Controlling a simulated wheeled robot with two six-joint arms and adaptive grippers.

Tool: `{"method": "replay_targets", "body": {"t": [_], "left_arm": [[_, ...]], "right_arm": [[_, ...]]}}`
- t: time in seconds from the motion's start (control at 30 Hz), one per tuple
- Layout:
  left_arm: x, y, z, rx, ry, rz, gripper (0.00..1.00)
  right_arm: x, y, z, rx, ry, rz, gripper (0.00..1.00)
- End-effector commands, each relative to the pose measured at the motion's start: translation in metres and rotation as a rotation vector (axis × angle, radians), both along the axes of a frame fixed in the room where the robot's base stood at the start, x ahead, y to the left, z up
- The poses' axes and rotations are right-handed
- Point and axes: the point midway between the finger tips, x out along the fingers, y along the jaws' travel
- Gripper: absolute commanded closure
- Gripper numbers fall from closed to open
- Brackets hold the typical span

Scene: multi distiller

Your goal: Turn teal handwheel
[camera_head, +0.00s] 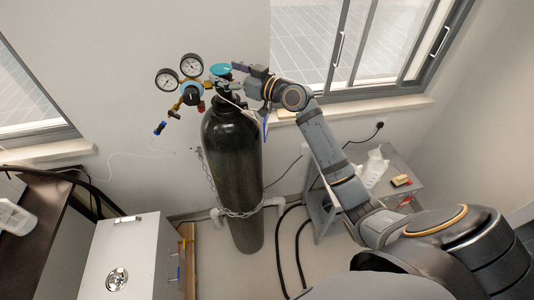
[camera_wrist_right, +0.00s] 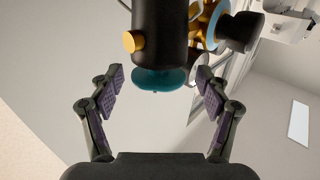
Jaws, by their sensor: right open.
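The teal handwheel (camera_head: 220,69) sits on top of the valve of a tall black gas cylinder (camera_head: 233,165). In the right wrist view the handwheel (camera_wrist_right: 160,79) shows below a dark valve body (camera_wrist_right: 160,35). My right gripper (camera_head: 240,77) comes from the right, beside the handwheel and close to it. In the wrist view its two purple-padded fingers (camera_wrist_right: 160,77) are spread wide, with the handwheel in the gap between them and clear space on each side. I cannot tell the exact depth between them. My left gripper is out of view.
A regulator (camera_head: 191,92) with two round gauges (camera_head: 179,72) is attached left of the valve. A chain (camera_head: 238,212) loops around the cylinder. A white cabinet (camera_head: 125,255) stands at lower left, and a small grey table (camera_head: 398,185) stands at right. Windows are behind.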

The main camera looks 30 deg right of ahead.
Motion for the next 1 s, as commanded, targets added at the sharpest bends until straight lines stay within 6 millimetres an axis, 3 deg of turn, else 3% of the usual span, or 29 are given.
{"method": "replay_targets", "body": {"t": [0.03,0.2,0.53,1.0], "left_arm": [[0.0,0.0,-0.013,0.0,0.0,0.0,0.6],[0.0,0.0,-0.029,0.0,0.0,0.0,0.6],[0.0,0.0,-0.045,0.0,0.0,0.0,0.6],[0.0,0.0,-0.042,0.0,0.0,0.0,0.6]], "right_arm": [[-0.009,-0.006,-0.008,-0.008,-0.002,-0.002,0.23],[-0.036,-0.022,-0.008,-0.01,-0.001,-0.001,0.23],[-0.07,-0.038,-0.005,-0.008,0.001,0.006,0.23],[-0.091,-0.015,-0.1,-0.105,0.199,-0.012,0.23]]}}
